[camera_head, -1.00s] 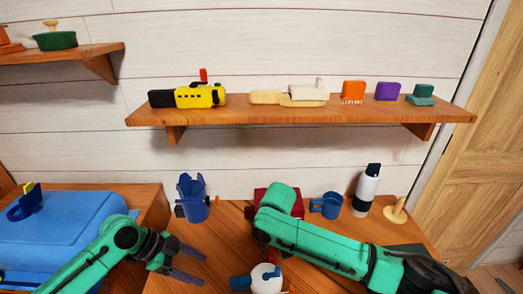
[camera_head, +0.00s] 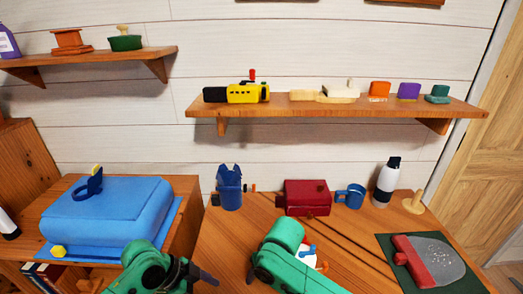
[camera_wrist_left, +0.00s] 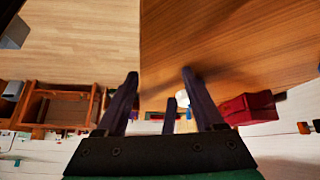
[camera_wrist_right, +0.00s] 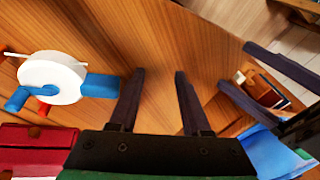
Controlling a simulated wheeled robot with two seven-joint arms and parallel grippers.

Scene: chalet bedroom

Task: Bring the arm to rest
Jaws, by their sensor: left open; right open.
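My green right arm is at the lower middle of the head view, in front of the desk objects. My right gripper (camera_wrist_right: 158,72) is open and empty over bare wood in the right wrist view. A white round object (camera_wrist_right: 52,80) with blue parts lies to its left there, apart from the fingers. My left arm is at the lower left of the head view, partly cut off by the bottom edge. My left gripper (camera_wrist_left: 160,73) is open and empty in the left wrist view. Dark fingers of the other gripper show at the right of the right wrist view.
On the desk stand a blue cup (camera_head: 229,190), red box (camera_head: 307,197), blue mug (camera_head: 351,196), white bottle (camera_head: 387,182) and wooden stand (camera_head: 413,203). A red-and-grey object (camera_head: 432,262) lies on a green mat (camera_head: 466,285). A blue case (camera_head: 110,212) sits left. A shelf (camera_head: 330,108) hangs above.

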